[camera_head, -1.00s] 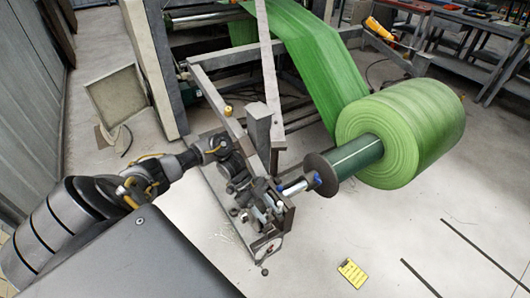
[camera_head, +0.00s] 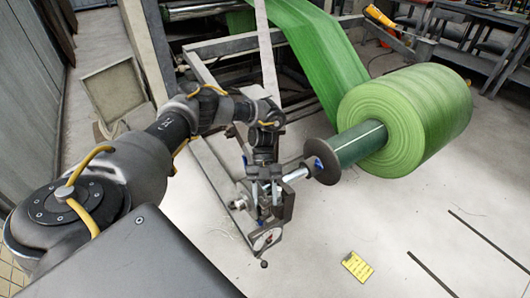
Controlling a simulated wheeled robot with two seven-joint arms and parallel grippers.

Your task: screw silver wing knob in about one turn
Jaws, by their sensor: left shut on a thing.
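My left gripper (camera_head: 263,205) points down at the bracket at the end of the roll's shaft. Its fingers are closed at the small hardware there. The silver wing knob is hidden between or behind the fingers, so its turn angle cannot be read. The grey steel bracket (camera_head: 287,203) stands just right of the fingers. The silver shaft end (camera_head: 297,174) runs from it to a dark round flange (camera_head: 322,162). My right gripper is not in view.
A large green roll (camera_head: 405,120) sits on the dark green core (camera_head: 358,146), with its web running up to the machine. A steel frame beam (camera_head: 215,170) lies behind my wrist. A yellow card (camera_head: 357,266) lies on the floor. The floor at lower right is mostly clear.

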